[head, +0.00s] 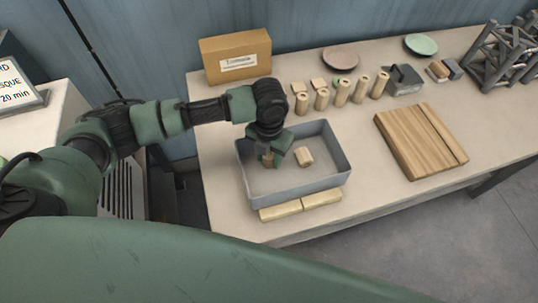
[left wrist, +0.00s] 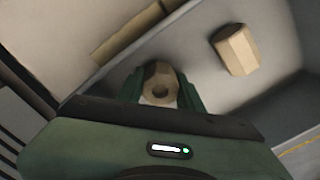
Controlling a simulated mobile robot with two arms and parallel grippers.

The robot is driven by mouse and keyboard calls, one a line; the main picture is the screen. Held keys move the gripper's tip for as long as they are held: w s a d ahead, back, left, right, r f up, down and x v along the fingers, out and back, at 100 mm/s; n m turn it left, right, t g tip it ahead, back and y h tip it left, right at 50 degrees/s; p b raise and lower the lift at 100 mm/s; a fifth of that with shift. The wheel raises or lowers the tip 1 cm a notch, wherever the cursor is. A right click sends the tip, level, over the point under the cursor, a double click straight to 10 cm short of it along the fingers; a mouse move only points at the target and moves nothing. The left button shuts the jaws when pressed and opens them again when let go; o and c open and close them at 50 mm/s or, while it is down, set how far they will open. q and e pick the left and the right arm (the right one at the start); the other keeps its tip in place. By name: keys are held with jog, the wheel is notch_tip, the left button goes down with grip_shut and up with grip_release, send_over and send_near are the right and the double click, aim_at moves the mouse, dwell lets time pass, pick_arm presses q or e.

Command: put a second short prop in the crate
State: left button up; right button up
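The grey crate (head: 343,165) stands near the table's front edge. One short wooden prop (head: 304,157) lies on its side on the crate floor; it also shows in the left wrist view (left wrist: 236,50). My left gripper (head: 268,157) points down inside the crate, left of that prop. In the left wrist view its fingers (left wrist: 162,92) are closed on both sides of a second short prop (left wrist: 160,78) with a hole in its end. I cannot tell whether this prop touches the crate floor. My right gripper is not in view.
Several wooden props (head: 342,93) of differing height stand behind the crate. A cardboard box (head: 236,56) is at the back left. A slatted wooden board (head: 418,140) lies to the right. Pale wooden bars (head: 280,211) lie along the crate's front. Table between crate and board is clear.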

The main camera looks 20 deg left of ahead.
aim_at(269, 154)
pick_arm(q)
jog(key=o, duration=0.3)
jog(key=shift+r, duration=0.15)
notch_tip(269, 154, up, 12)
jog(key=shift+b, duration=1.15)
